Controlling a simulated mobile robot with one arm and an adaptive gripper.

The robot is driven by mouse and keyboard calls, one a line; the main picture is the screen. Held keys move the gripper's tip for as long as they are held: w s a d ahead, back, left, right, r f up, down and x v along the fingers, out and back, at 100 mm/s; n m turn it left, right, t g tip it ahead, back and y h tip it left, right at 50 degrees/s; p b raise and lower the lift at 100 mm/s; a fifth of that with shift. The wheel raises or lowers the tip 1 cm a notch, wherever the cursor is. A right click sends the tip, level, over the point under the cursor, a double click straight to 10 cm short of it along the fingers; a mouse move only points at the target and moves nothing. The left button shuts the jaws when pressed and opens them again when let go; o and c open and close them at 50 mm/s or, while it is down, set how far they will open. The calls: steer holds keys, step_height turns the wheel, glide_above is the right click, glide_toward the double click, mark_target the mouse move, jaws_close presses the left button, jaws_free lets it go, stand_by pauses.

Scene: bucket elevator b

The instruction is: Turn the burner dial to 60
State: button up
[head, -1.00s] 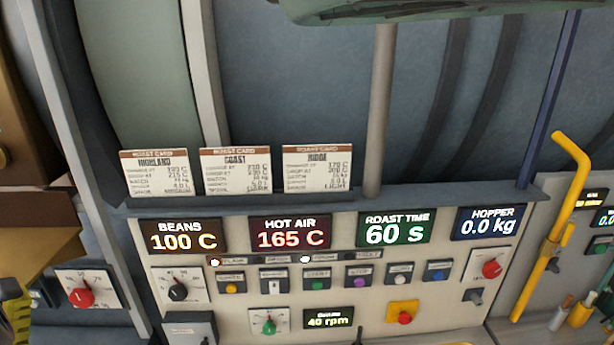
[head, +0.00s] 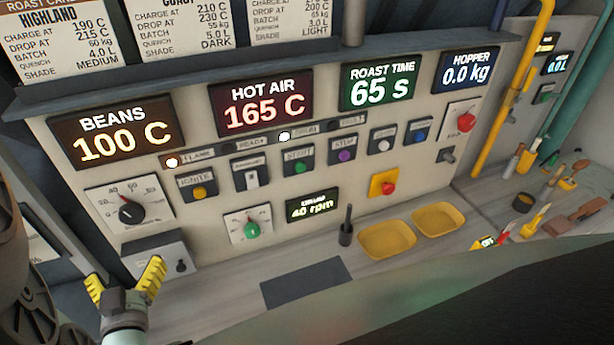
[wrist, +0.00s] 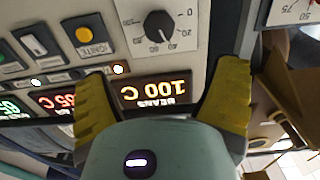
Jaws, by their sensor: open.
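The burner dial (head: 130,212) is a black knob on a white scale plate at the left of the control panel, under the BEANS display. In the wrist view the same black knob (wrist: 160,26) appears upside down, beyond my fingers, with 0, 20 and 40 marks around it. I cannot read its pointer setting surely. My gripper (head: 124,280) has yellow fingers spread apart and empty. It stands below the dial in the head view, clear of it. In the wrist view the two fingers (wrist: 165,95) frame the BEANS display, with the knob above and between them.
Displays read BEANS 100 C (head: 115,130), HOT AIR 165 C (head: 261,103) and ROAST TIME 65 s (head: 379,87). A grey switch box (head: 160,257) juts out below the dial. A green knob (head: 252,229) is to the right. Yellow trays (head: 387,241) sit on the counter.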

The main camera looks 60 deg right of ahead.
mark_target(133, 216)
steer(key=b+x, duration=0.1)
steer(key=x, duration=1.4)
steer(key=shift+s+d+r+b, duration=0.15)
steer(key=shift+d+b, duration=0.05)
steer(key=shift+b, duration=0.1)
steer(key=shift+c, duration=0.5)
steer(key=shift+a, duration=0.1)
steer(key=c, duration=1.1)
steer(key=shift+f+m+b, duration=0.2)
steer(key=shift+m+b, duration=0.1)
steer(key=shift+b, duration=0.4)
steer(key=m+b, duration=0.3)
steer(key=shift+s+f, duration=0.1)
steer(key=shift+f, duration=0.05)
steer(key=shift+m+b, duration=2.1)
